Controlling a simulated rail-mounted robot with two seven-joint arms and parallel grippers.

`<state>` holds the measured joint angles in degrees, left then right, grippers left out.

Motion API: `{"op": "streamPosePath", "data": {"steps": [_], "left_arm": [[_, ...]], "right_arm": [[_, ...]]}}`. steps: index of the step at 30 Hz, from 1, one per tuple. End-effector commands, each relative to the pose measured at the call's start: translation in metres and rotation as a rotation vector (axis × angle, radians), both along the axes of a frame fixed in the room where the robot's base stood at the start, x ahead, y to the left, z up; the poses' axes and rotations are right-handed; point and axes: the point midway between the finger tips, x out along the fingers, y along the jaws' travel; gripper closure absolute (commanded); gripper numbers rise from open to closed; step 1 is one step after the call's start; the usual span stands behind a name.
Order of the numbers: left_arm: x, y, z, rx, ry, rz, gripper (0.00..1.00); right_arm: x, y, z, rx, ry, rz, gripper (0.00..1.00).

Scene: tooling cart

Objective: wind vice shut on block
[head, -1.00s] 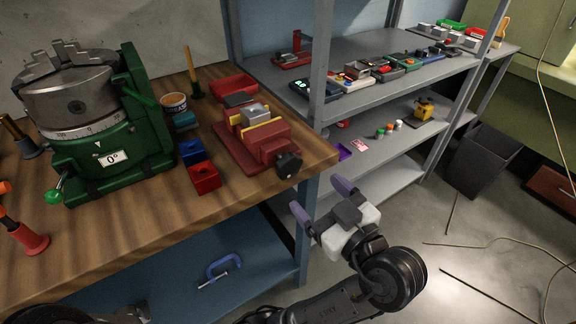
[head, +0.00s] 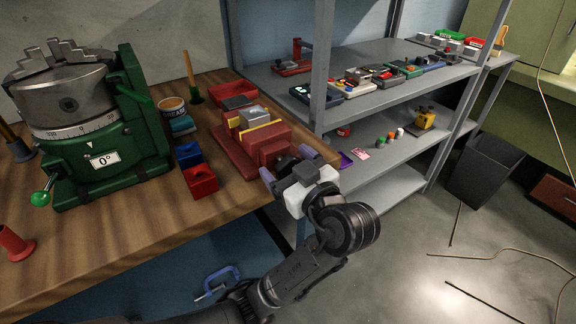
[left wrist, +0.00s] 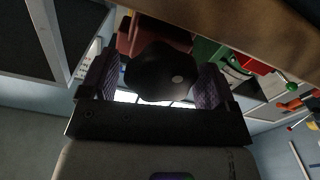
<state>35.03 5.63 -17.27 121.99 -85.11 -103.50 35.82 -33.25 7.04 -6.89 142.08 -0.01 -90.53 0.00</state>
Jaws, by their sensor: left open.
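The red vice (head: 247,150) stands on the wooden bench near its right front corner. A grey metal block (head: 252,117) sits between its jaws, with yellow strips beside it. The vice's black knob (head: 283,163) points toward the front right; in the left wrist view the knob (left wrist: 160,72) fills the space between the fingers. My left gripper (head: 288,166) is open, its purple fingers on either side of the knob. I cannot tell whether the fingers touch it. My right gripper is not in view.
A green rotary table (head: 100,160) stands left on the bench. Blue (head: 188,154) and red (head: 201,181) boxes lie left of the vice. A shelf post (head: 322,70) rises close behind the gripper. The floor at right is mostly clear.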

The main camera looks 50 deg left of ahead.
Motion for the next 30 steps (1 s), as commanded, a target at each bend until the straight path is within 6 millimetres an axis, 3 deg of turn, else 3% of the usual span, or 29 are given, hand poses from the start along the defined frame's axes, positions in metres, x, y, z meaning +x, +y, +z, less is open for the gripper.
{"op": "streamPosePath", "data": {"steps": [3,18,23,30], "left_arm": [[0.000,0.000,0.000,0.000,0.000,0.000,0.19],[0.000,0.000,0.000,0.000,0.000,0.000,0.67],[0.000,0.000,0.001,0.001,0.011,0.000,0.67],[0.001,-0.001,0.004,0.015,0.116,0.000,0.67]], "right_arm": [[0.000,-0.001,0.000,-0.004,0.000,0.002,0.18],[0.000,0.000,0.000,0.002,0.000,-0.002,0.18],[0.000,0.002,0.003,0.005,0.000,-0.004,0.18],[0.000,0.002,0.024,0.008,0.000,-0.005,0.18]]}}
